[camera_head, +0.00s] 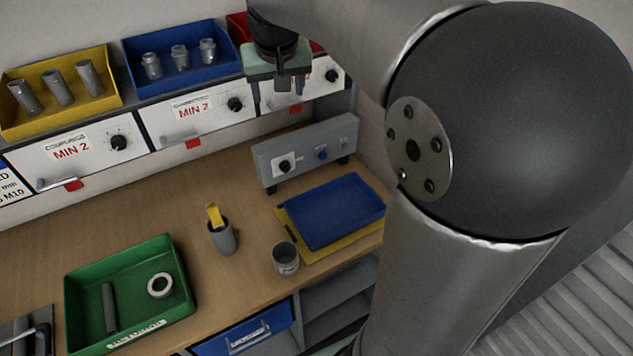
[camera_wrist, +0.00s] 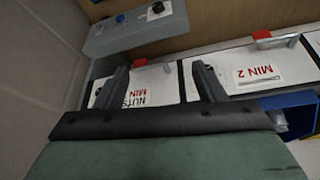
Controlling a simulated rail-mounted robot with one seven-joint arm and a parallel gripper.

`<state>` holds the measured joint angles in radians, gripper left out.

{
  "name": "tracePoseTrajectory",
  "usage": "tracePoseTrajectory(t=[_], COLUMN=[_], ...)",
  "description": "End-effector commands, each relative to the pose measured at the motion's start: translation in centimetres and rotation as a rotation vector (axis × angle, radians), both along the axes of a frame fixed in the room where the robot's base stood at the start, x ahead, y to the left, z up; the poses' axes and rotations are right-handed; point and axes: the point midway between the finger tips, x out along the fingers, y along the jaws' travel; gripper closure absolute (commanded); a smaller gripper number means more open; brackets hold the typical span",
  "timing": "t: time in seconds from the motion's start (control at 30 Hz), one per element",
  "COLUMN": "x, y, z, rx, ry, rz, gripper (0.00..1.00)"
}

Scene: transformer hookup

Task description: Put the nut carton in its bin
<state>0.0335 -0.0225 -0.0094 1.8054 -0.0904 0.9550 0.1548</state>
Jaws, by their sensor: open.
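My gripper (camera_head: 280,88) is in front of the right end of the bin shelf in the head view. In the wrist view its two fingers (camera_wrist: 160,82) stand apart, with nothing visible between them. Beyond them is a white panel marked NUTS MIN (camera_wrist: 135,93). A red bin (camera_head: 238,27) sits above that panel in the head view, mostly hidden behind my gripper and arm; its contents cannot be seen. I cannot make out a nut carton in either view.
A blue bin (camera_head: 134,56) and a yellow bin (camera_head: 15,118) hold metal fittings. A grey control box (camera_head: 305,150) stands on the bench below. A green tray (camera_head: 178,245), a cup with a yellow item (camera_head: 224,240), an open cup (camera_head: 286,262) and a blue tray (camera_head: 335,210) occupy the bench.

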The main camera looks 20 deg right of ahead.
Motion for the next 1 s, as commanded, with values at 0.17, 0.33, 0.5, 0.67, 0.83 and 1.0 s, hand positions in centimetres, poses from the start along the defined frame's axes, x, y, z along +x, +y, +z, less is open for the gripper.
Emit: tracePoseTrajectory(t=[0.17,0.33,0.5,0.67,0.83,1.0], x=[-13.5,-22.0,-25.0,-25.1,-25.0,-25.0], y=[2.2,3.2,3.5,3.5,3.5,3.5], z=[-7.7,-13.0,-15.0,-15.1,-15.1,-15.1], rx=[0.031,0.052,0.059,0.059,0.059,0.059], ry=[0.162,0.264,0.300,0.302,0.302,0.302], rz=[0.083,0.131,0.147,0.148,0.147,0.147], gripper=[0.37,0.37,0.37,0.37,0.37,0.37])
